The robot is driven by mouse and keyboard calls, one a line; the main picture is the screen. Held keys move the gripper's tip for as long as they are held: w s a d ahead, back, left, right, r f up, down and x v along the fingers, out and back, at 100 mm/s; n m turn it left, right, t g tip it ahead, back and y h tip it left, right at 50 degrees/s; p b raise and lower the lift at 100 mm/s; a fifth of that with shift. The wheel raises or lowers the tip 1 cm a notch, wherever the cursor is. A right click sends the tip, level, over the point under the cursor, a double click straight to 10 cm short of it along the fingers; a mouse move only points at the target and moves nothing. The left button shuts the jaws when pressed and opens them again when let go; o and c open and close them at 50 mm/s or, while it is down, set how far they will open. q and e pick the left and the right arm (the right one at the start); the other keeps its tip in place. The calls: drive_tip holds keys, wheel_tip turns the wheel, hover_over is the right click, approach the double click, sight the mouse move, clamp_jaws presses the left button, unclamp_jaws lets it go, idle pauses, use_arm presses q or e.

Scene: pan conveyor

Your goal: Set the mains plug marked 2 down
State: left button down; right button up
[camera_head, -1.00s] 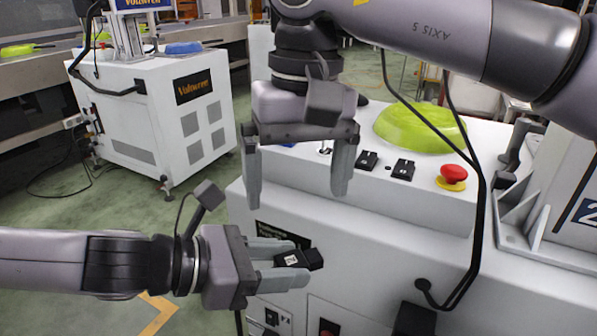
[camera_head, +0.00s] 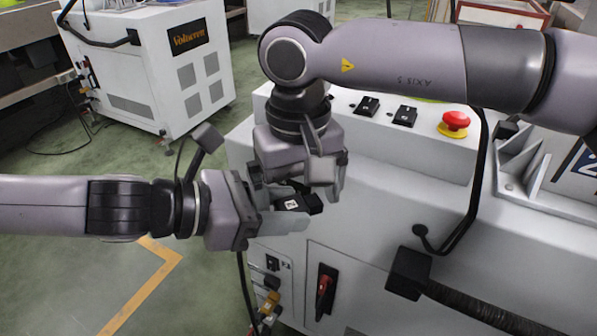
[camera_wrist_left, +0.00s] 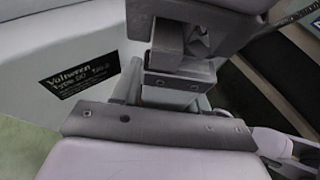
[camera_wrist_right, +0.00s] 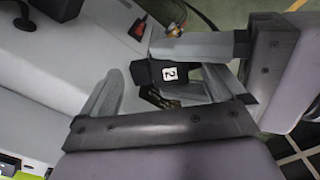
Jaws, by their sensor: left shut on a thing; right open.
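The mains plug marked 2 (camera_head: 292,204) is black with a white label. My left gripper (camera_head: 301,209) is shut on it in front of the white machine. In the right wrist view the plug (camera_wrist_right: 172,73) shows clearly between my left gripper's fingers. My right gripper (camera_head: 300,192) is open and points down at the plug from above; its fingers stand to either side of it, apart from each other. In the left wrist view my right gripper (camera_wrist_left: 180,75) blocks the sight of the plug.
The white machine (camera_head: 370,225) has two black sockets on top (camera_head: 386,111), a red stop button (camera_head: 454,122) and a red switch (camera_head: 323,287) on its front. A black cable hangs at its right. A white cabinet (camera_head: 180,75) stands back left, with green floor between.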

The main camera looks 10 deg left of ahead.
drive_tip(key=shift+f, duration=0.15)
drive_tip(key=c, duration=1.1)
use_arm(q)
drive_tip(key=shift+c, duration=2.4)
unclamp_jaws()
use_arm(e)
drive_tip(key=shift+c, duration=0.2)
use_arm(q)
drive_tip(key=shift+a, duration=0.1)
drive_tip(key=v, duration=0.7)
